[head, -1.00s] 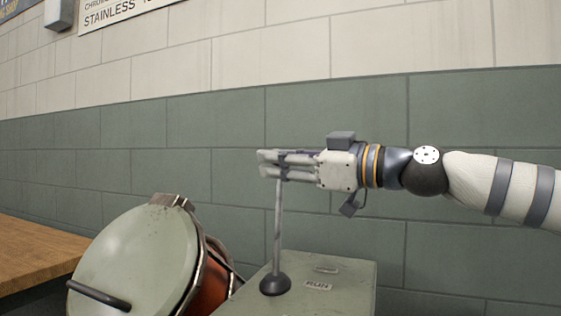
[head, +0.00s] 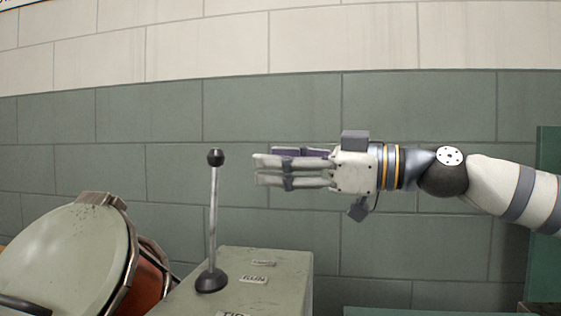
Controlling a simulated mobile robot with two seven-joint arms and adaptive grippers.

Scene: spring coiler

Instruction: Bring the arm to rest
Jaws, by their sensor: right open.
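My right gripper (head: 258,170) comes in from the right at the end of my white arm. It is open and empty, with its fingers pointing left. A lever (head: 213,215) with a black ball knob (head: 215,157) and a black base stands nearly upright on a pale green machine box (head: 285,275). The fingertips are to the right of the knob, with a clear gap between them in the picture. My left gripper is not in view.
A round pale green drum lid (head: 75,255) with a dark handle stands at the lower left. Small labels, one reading RUN (head: 254,279), lie on the box. A green and cream block wall (head: 400,110) fills the background.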

